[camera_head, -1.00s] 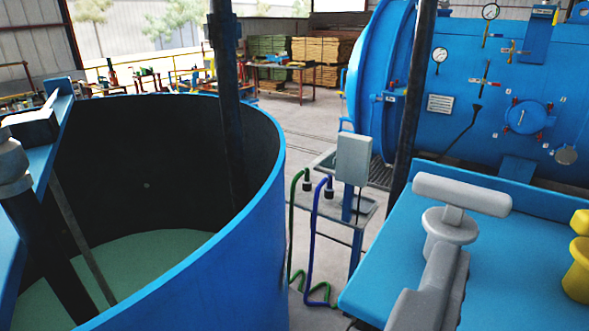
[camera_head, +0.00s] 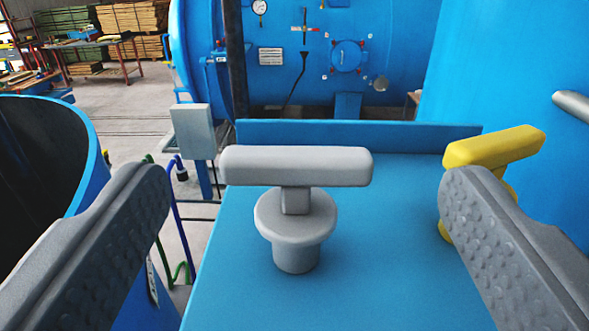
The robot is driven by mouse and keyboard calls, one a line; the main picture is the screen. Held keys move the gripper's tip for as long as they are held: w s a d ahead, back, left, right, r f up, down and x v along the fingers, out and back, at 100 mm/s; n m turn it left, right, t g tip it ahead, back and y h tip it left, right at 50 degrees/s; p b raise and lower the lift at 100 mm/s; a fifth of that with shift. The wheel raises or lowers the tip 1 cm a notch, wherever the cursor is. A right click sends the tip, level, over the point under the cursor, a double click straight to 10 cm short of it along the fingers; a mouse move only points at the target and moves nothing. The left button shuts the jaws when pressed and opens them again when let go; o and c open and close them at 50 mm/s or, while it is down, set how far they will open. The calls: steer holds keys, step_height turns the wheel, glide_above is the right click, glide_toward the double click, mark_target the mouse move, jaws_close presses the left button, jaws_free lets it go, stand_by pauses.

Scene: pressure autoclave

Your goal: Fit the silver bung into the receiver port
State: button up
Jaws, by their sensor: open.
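The silver bung (camera_head: 295,215) stands upright on a blue shelf (camera_head: 350,275), with a T-shaped bar handle on top of a round flange and a narrower plug below. My gripper (camera_head: 305,195) is open, its two grey fingers at the left and right of the picture. The bung shows between them, a little beyond the fingers, and neither finger appears to touch it. I cannot make out the receiver port for certain in this view.
A yellow bung (camera_head: 490,160) stands on the shelf to the right, partly behind my right finger. A raised lip (camera_head: 360,136) edges the shelf's back. A blue open tank (camera_head: 75,140) is at left, a grey box (camera_head: 194,131) beyond, and the blue autoclave (camera_head: 320,50) behind.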

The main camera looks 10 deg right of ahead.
mark_target(295, 173)
steer(key=w, duration=0.2)
steer(key=w+p, duration=0.1)
steer(key=w, duration=0.1)
steer(key=shift+d+f, duration=0.1)
steer(key=shift+f, duration=0.3)
steer(key=shift+w+p, duration=0.45)
steer(key=shift+w, duration=0.1)
steer(key=shift+c, duration=0.3)
steer(key=c, duration=1)
